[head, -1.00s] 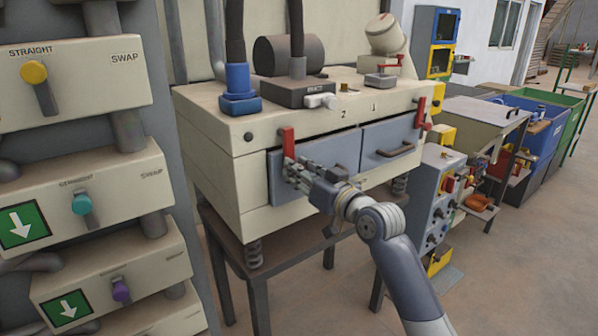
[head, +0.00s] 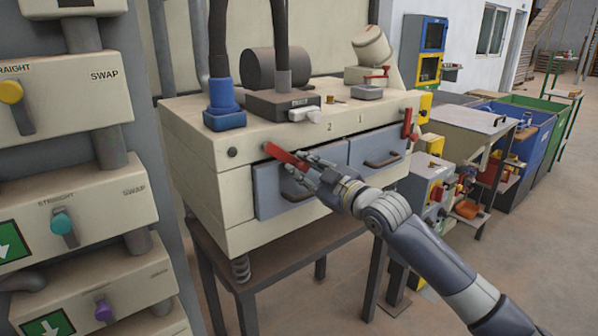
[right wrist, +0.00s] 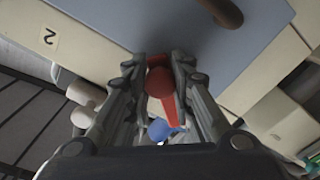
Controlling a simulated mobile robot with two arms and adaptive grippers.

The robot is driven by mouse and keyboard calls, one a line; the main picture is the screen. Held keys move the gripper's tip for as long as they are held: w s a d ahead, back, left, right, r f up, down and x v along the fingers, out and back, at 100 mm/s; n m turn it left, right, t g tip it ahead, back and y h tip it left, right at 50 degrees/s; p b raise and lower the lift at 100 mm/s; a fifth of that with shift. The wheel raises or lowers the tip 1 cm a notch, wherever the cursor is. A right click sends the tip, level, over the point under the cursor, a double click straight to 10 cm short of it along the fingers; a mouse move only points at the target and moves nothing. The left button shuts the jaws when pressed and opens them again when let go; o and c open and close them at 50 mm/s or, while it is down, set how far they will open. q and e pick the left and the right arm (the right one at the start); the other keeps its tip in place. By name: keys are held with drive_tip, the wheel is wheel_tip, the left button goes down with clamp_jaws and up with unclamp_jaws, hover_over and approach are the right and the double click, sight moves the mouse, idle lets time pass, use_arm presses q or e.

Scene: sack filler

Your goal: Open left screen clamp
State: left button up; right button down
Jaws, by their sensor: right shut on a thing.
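The left screen clamp is a red lever (head: 285,157) at the upper left corner of the left grey drawer front (head: 268,190), on the cream screen box. It lies tilted well over, its free end pointing right and slightly down. My right gripper (head: 305,165) is shut on the free end of this lever. In the right wrist view the red lever (right wrist: 162,85) lies between the two fingers. The right screen clamp (head: 407,123), also red, stands upright at the right of the box. My left gripper is not in view.
The cream box (head: 200,130) rests on springs over a dark metal stand. A second grey drawer front (head: 365,148) with a brown handle sits to the right. A panel with coloured knobs (head: 62,222) stands close at left. The floor at lower right is open.

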drive_tip(key=r+n+p, duration=0.1)
drive_tip(key=n+p, duration=0.1)
drive_tip(key=d+r+n+p, duration=0.1)
drive_tip(key=r+n+p, duration=0.1)
drive_tip(key=n, duration=0.1)
drive_tip(key=w+r+n+p, duration=0.1)
drive_tip(key=r+n+p, duration=0.1)
drive_tip(key=n+p, duration=0.1)
drive_tip(key=shift+w+d+r, duration=0.1)
drive_tip(key=shift+d, duration=0.15)
drive_tip(key=shift+r, duration=0.1)
idle(0.4)
drive_tip(key=c, duration=1.3)
unclamp_jaws()
drive_tip(key=shift+c, duration=0.2)
drive_tip(key=shift+w+a+f, duration=0.1)
drive_tip(key=shift+f, duration=0.1)
drive_tip(key=v, duration=1.2)
